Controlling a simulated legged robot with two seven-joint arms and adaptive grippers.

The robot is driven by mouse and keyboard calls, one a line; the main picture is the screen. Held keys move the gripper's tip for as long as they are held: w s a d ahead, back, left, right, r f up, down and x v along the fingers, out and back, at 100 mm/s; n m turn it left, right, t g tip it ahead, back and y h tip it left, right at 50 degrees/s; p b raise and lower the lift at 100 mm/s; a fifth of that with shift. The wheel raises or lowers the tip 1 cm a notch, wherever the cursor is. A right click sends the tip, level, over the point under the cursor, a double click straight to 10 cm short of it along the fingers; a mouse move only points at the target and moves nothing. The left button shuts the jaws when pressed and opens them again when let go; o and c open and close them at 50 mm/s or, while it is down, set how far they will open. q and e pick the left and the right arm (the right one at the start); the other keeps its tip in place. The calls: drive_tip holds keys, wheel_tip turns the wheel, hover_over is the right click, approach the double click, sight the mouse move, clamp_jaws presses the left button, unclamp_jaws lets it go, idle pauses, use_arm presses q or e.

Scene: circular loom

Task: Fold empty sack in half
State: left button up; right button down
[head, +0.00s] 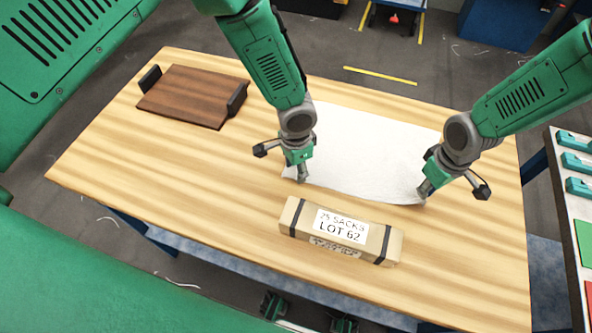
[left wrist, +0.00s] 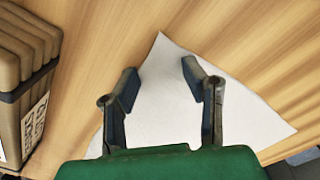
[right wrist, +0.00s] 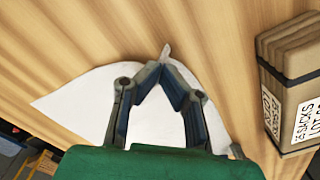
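The empty sack (head: 365,150) is a white sheet lying flat on the wooden table, its near edge towards me. My left gripper (head: 303,174) is at the sack's near left corner. In the left wrist view its fingers (left wrist: 160,72) stand apart, with the sack's corner (left wrist: 165,100) between and below them. My right gripper (head: 425,190) is at the near right corner. In the right wrist view its fingertips (right wrist: 162,66) meet on the sack (right wrist: 80,100), and a small tip of white cloth sticks out past them. The arms hide part of the sack.
A bundle of sacks labelled LOT 62 (head: 340,228), bound with black straps, lies just in front of the sack. A dark wooden board with black handles (head: 190,95) lies at the far left. A side bench (head: 570,220) stands at right.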

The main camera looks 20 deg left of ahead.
idle(0.3)
use_arm(q)
clamp_jaws()
drive_tip(key=shift+r, duration=2.5)
